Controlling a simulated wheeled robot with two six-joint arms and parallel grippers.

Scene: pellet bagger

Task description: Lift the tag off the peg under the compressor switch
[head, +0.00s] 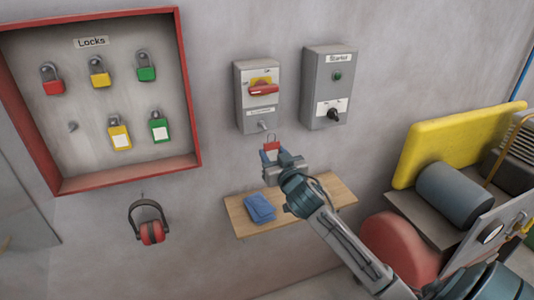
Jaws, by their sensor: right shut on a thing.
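The compressor switch is a grey wall box (243,108) with a red handle (263,91) on a yellow plate and a small label. A short metal peg (264,125) sticks out at its lower edge. My right gripper (272,157) is just below the box, shut on a small red tag (272,146). The tag has a loop on top, rather like a padlock, and sits a little below the peg, apparently clear of it. The jaws hide its lower part. My left gripper is not in view.
A grey starter box (314,85) hangs to the right. A wooden shelf (292,212) with a blue cloth (260,208) is below the gripper. A red-framed lock board (190,100), with several padlocks and one empty peg (72,127), and red ear muffs (151,233) are left.

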